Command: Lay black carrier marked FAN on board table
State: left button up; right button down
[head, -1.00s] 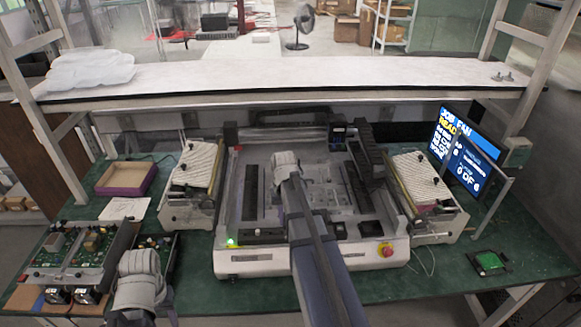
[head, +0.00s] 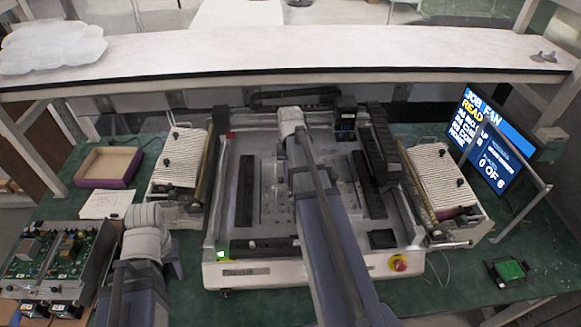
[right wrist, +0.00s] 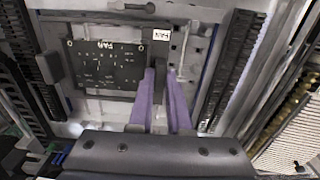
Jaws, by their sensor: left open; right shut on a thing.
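The black carrier (right wrist: 105,68), a flat plate with white FAN lettering, shows in the right wrist view over the grey board table (right wrist: 195,62). My right gripper (right wrist: 160,75) is shut, its purple fingers on a dark grip part at the carrier's right side. I cannot tell whether the plate touches the table. In the head view my right arm reaches over the board table (head: 335,205) and hides the carrier and fingertips. A white FAN tag (right wrist: 162,34) sits behind the fingers. My left gripper (head: 170,262) is open and empty at the left, largely hidden by its wrist.
The machine has dark rails (right wrist: 222,70) beside the table and a red stop button (head: 398,263) in front. A screen (head: 490,140) reads JOB FAN. Circuit boards (head: 50,255), a cardboard-coloured tray (head: 108,166) and a small green board (head: 510,270) lie around it.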

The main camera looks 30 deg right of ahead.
jog(key=shift+s, duration=0.1)
jog(key=shift+a+f, duration=0.1)
jog(key=shift+f+b, duration=0.5)
jog(key=shift+b, duration=0.15)
notch_tip(320, 180, down, 6)
jog(key=b, duration=0.5)
jog(key=shift+r+b, duration=0.15)
jog(key=shift+b, duration=0.25)
jog(key=shift+f+b, duration=0.8)
jog(key=shift+f, duration=0.05)
dwell(0.4)
dwell(0.4)
jog(key=c, duration=0.8)
grip_release()
jog(key=c, duration=0.3)
jog(key=shift+c, duration=0.2)
